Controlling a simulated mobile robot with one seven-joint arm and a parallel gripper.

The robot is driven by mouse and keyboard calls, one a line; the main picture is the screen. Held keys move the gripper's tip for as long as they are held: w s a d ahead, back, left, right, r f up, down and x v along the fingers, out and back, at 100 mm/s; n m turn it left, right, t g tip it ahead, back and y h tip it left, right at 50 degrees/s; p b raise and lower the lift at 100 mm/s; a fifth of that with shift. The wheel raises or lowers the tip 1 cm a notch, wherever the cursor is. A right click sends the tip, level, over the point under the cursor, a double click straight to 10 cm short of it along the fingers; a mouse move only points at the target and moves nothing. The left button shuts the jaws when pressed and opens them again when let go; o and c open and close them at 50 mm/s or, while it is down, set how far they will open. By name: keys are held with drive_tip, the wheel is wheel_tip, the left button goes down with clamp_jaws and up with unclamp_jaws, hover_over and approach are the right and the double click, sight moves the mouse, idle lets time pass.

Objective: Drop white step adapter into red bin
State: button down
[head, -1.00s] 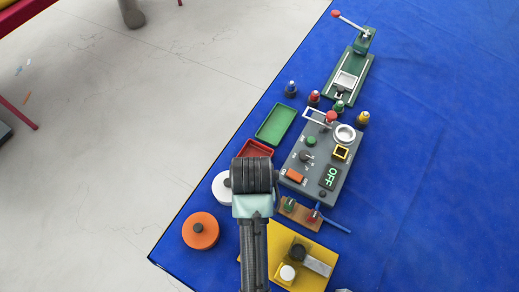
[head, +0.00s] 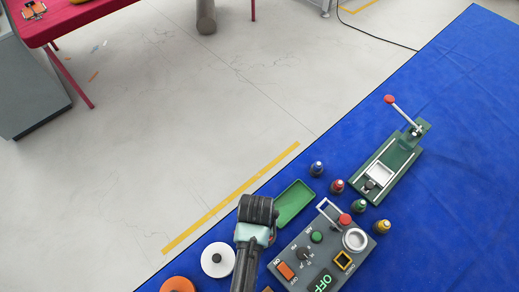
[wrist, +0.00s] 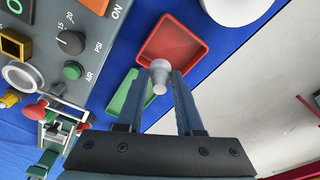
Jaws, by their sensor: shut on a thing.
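My gripper (wrist: 161,82) is shut on the white step adapter (wrist: 160,70), a small pale stepped piece between its fingertips in the wrist view. The red bin (wrist: 180,40) is a shallow square tray just beyond the fingertips in that view. The adapter overlaps the near part of the bin in the picture; its height above it is hard to tell. In the head view my arm's end (head: 258,212) hides the red bin, the fingertips and the adapter.
A green tray (head: 295,203) lies beside the red bin. The grey control box (head: 312,262) with its switches and raised handle is close by. A white disc (head: 218,260) and an orange disc (head: 178,285) lie near the blue table's edge. Several small bottles stand behind.

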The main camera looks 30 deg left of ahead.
drive_tip(key=shift+s+f+b, duration=0.15)
drive_tip(key=shift+f+b, duration=0.25)
drive_tip(key=shift+f, duration=0.3)
wheel_tip(320, 180, down, 4)
drive_tip(key=b, duration=0.4)
drive_tip(key=shift+c, duration=2.4)
unclamp_jaws()
drive_tip(key=shift+r, duration=0.1)
wheel_tip(320, 180, up, 13)
drive_tip(key=s+b, duration=0.1)
drive_tip(key=shift+s+d, duration=0.15)
drive_tip(key=shift+s, duration=0.05)
